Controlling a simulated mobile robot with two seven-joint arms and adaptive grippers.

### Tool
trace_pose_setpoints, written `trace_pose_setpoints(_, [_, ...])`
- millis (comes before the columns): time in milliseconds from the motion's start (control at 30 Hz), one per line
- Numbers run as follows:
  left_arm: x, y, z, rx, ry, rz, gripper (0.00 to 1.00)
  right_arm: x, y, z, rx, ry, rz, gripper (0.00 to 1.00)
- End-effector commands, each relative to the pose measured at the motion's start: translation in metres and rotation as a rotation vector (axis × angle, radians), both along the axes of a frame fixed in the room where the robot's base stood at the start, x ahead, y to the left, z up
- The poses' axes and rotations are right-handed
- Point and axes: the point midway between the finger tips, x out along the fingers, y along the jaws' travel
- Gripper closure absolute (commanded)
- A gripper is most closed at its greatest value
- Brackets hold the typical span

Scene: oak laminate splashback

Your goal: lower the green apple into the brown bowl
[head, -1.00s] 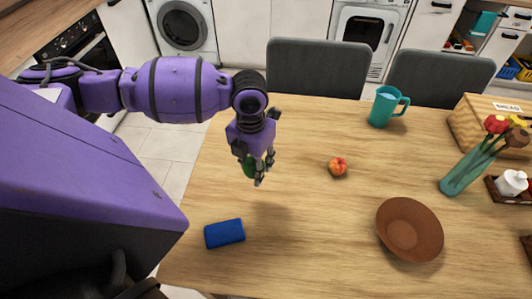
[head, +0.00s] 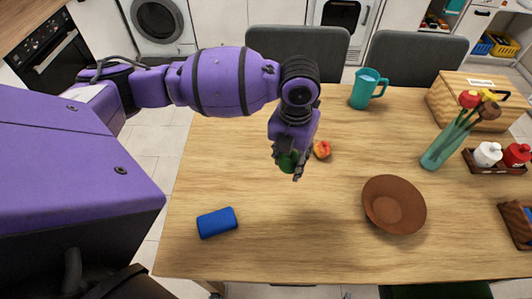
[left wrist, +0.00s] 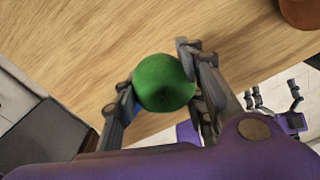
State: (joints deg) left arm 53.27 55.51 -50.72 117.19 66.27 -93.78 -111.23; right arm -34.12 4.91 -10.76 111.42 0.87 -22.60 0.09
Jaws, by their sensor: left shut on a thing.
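My left gripper (head: 288,168) is shut on the green apple (head: 287,160) and holds it above the table, left of the brown bowl. In the left wrist view the round green apple (left wrist: 164,83) sits between the fingers. The brown bowl (head: 393,204) stands on the table at the right and looks empty. A brown edge of the bowl (left wrist: 301,12) shows at the top right of the left wrist view. My right gripper (left wrist: 275,98) shows small in the left wrist view, its fingers apart and empty; it is not in the head view.
A peach (head: 322,149) lies just behind the left gripper. A blue block-like item (head: 217,222) lies at the front left. A teal mug (head: 364,90), a flower vase (head: 443,147) and a wooden bread box (head: 468,103) stand farther back. The table between apple and bowl is clear.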

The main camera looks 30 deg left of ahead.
Motion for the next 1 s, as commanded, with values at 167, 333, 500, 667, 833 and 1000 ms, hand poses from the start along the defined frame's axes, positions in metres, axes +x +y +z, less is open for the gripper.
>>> trace_pose_setpoints(167, [0.011, -0.037, 0.003, -0.003, -0.002, -0.003, 0.91, -0.004, 0.000, -0.001, 0.000, 0.006, -0.001, 0.00])
trace_pose_setpoints(333, [0.021, -0.069, 0.003, -0.002, -0.003, -0.003, 0.91, -0.011, -0.001, -0.004, -0.001, 0.020, -0.002, 0.00])
trace_pose_setpoints(500, [0.030, -0.102, -0.001, -0.002, -0.001, -0.003, 0.91, -0.017, -0.003, -0.010, -0.006, 0.033, 0.001, 0.00])
trace_pose_setpoints(667, [0.039, -0.132, -0.007, -0.002, 0.000, -0.003, 0.91, -0.019, -0.004, -0.015, -0.009, 0.039, 0.002, 0.00])
trace_pose_setpoints(833, [0.048, -0.164, -0.015, -0.001, 0.001, -0.004, 0.91, -0.017, -0.005, -0.019, -0.013, 0.037, 0.004, 0.00])
trace_pose_setpoints(1000, [0.057, -0.196, -0.026, -0.002, 0.002, -0.003, 0.91, -0.016, -0.006, -0.025, -0.015, 0.037, 0.001, 0.00])
